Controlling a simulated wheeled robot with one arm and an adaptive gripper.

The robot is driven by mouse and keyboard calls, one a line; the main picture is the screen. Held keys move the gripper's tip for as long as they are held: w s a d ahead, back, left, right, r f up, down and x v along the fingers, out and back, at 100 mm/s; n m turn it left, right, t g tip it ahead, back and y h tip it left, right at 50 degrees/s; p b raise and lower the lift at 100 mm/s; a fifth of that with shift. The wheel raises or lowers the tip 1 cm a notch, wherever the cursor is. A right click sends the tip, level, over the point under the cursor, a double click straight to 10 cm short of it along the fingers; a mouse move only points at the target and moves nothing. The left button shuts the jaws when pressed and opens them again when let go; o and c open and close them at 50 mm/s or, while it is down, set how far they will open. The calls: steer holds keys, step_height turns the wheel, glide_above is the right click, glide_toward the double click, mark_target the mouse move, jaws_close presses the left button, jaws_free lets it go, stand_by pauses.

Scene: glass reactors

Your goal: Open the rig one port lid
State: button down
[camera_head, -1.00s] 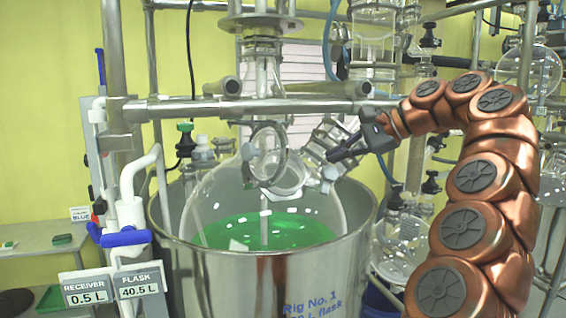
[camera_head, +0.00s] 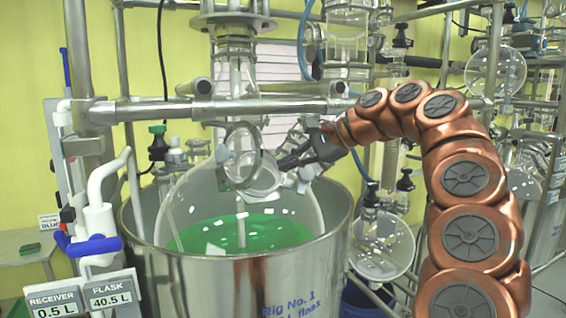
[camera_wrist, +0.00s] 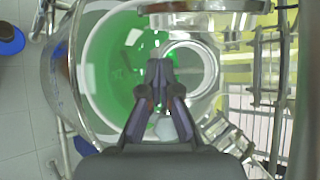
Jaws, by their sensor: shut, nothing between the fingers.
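The rig one flask (camera_head: 185,215) is a large clear glass vessel with green liquid, set in a steel pot labelled Rig No. 1 (camera_head: 230,285). On its top, a round lid (camera_head: 243,155) with a dark rim stands steeply tilted above the glass port neck (camera_head: 268,183). The lid looks raised, though overlapping glass makes its hinge unclear. My gripper (camera_head: 281,164) is shut and empty, just right of the lid and near the port neck. In the wrist view, my fingertips (camera_wrist: 160,66) are together beside the round port (camera_wrist: 190,68); contact cannot be told.
A horizontal steel bar (camera_head: 210,109) crosses above the flask. A metal column flange (camera_head: 232,22) stands over it. A white valve with a blue handle (camera_head: 93,245) is at the left. Other glassware (camera_head: 382,245) stands right of the pot, behind my arm.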

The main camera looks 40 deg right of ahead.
steer(key=shift+w+a+r, duration=0.1)
steer(key=shift+a+r, duration=0.1)
steer(key=shift+a, duration=0.85)
steer(key=shift+d, duration=0.1)
